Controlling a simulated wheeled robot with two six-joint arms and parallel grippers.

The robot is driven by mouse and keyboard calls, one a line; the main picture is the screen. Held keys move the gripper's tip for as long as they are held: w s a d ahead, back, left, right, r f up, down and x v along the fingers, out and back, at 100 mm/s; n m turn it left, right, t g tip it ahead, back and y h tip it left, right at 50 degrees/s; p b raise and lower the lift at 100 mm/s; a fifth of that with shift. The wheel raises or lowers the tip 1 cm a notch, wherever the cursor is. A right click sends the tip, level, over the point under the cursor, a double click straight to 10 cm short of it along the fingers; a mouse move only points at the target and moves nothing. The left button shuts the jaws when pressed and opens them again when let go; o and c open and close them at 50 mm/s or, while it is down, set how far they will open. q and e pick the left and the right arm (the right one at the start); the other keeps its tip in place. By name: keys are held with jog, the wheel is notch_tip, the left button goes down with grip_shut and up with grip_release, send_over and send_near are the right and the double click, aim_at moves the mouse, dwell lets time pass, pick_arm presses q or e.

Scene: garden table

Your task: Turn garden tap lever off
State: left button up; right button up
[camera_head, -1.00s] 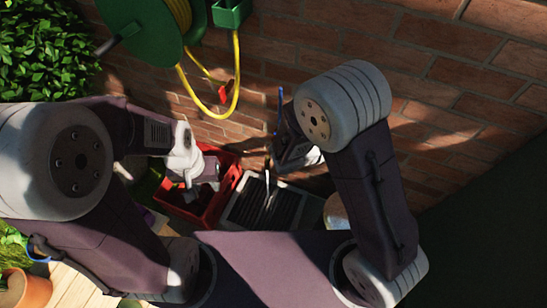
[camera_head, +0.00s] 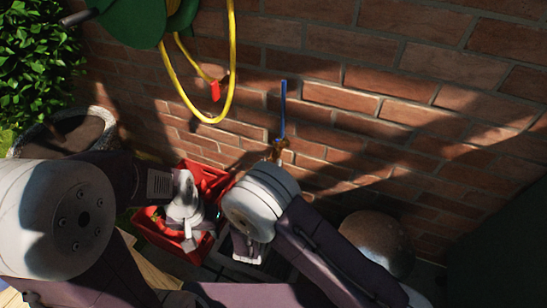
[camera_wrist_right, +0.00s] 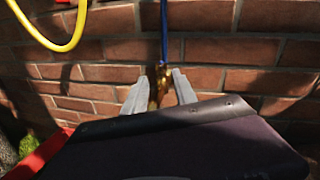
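The garden tap (camera_head: 278,150) has a brass body on the brick wall, and its blue lever (camera_head: 283,108) stands upright, roughly parallel to the wall. In the right wrist view the brass tap (camera_wrist_right: 155,92) and blue lever (camera_wrist_right: 164,32) show straight ahead. My right gripper (camera_wrist_right: 158,76) is open, with one grey finger on each side of the brass body in that picture; I see no contact and cannot tell the depth. In the head view my right wrist hides those fingers.
The red crate (camera_head: 153,232) stands below the tap by the wall. A yellow hose (camera_head: 230,65) hangs from a green reel (camera_head: 130,22) at upper left. A round stone-like ball (camera_head: 377,241) is at the right. A potted bush is at the left. The wall right of the tap is bare.

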aim_at(273, 156)
jog(key=w+b, duration=0.1)
jog(key=w, duration=0.1)
jog(key=w+d, duration=0.1)
jog(key=w, duration=0.1)
jog(key=shift+w+f+b, duration=0.2)
jog(key=shift+w+b, duration=0.2)
jog(key=shift+w+r, duration=0.2)
jog(key=shift+w, duration=0.25)
grip_shut()
jog(key=shift+f, duration=0.1)
dwell(0.5)
